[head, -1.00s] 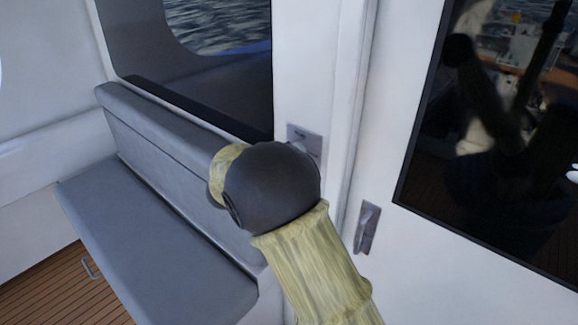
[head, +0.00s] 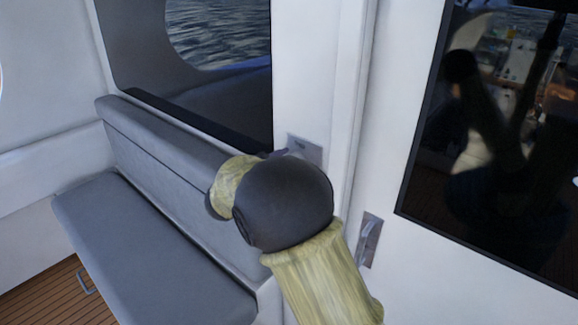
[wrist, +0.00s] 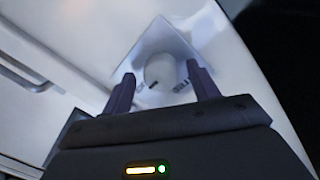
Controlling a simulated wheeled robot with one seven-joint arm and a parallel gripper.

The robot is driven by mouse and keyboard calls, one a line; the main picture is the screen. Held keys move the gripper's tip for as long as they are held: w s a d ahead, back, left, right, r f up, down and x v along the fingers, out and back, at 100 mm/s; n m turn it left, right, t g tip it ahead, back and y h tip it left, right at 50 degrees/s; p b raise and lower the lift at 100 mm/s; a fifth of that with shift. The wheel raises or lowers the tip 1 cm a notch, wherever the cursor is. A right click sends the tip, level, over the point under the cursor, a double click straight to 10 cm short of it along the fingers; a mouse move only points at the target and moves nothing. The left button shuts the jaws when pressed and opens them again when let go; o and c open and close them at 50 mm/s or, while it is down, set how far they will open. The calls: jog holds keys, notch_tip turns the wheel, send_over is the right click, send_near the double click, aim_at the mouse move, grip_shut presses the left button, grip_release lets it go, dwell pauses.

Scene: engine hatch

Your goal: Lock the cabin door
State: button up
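The lock is a round pale knob (wrist: 160,70) on a square metal plate with dark markings, seen in the wrist view. In the head view its plate (head: 312,149) sits on the white frame left of the cabin door (head: 385,170). My gripper (wrist: 163,88) is open, its two dark fingers apart on either side of the knob. I see gaps beside the knob and cannot tell how far the fingertips are from the plate. In the head view my arm hides most of the gripper and the knob.
A handle on a metal plate (head: 369,240) is on the door, below and right of the lock. The door has a dark reflective window (head: 490,150). A grey cushioned bench (head: 150,250) stands left, below a side window (head: 215,50).

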jog(key=shift+w, duration=0.1)
jog(key=b+v, duration=0.3)
jog(key=v, duration=1.4)
